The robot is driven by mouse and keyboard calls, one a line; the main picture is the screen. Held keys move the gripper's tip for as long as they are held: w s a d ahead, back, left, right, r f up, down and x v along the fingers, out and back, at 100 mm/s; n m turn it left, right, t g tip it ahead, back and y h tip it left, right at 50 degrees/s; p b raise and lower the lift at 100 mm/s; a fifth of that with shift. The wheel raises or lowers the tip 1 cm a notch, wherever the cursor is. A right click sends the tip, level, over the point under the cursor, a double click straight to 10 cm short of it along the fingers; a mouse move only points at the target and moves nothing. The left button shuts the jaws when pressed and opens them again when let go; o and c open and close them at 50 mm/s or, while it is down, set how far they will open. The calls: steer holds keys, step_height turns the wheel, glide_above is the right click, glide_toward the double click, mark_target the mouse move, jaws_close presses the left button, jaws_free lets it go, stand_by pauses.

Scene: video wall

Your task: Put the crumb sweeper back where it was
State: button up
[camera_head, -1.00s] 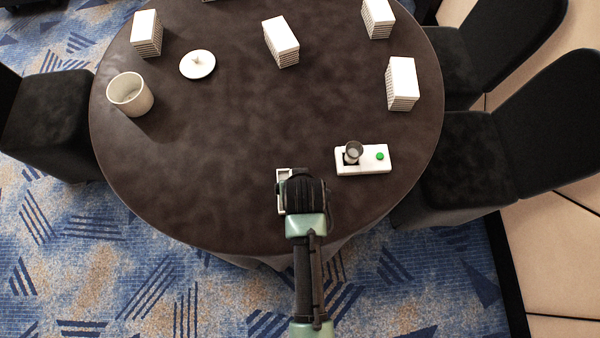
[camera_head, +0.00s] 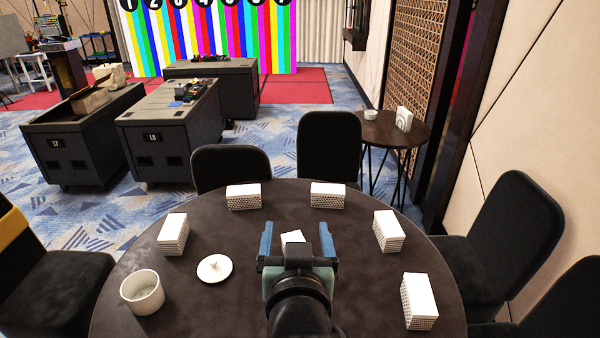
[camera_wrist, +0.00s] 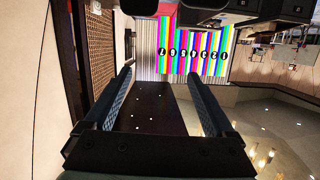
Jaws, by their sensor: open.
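I cannot pick out a crumb sweeper in either current view. My gripper (camera_head: 297,245) is over the dark round table (camera_head: 190,312) in the head view, its two blue fingers spread and pointing away from me. The wrist view also shows my gripper (camera_wrist: 160,78) open, with nothing held between the fingers. A white block (camera_head: 292,236) shows partly behind the gripper, which hides its lower part. The near middle of the table is hidden by my arm or out of frame.
White blocks (camera_head: 388,230) stand around the table. A small side table (camera_head: 385,132) holds white items. Dark carts (camera_head: 170,125) stand beyond.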

step_height(320, 180, up, 19)
steer(key=s+t, duration=0.2)
steer(key=t, duration=0.3)
steer(key=s+r+t, duration=0.7)
steer(key=s+r, duration=0.5)
steer(key=r, duration=0.5)
steer(key=shift+s+d+r, duration=0.2)
steer(key=shift+d+r, duration=0.05)
steer(key=shift+r, duration=0.1)
steer(key=shift+f, duration=0.1)
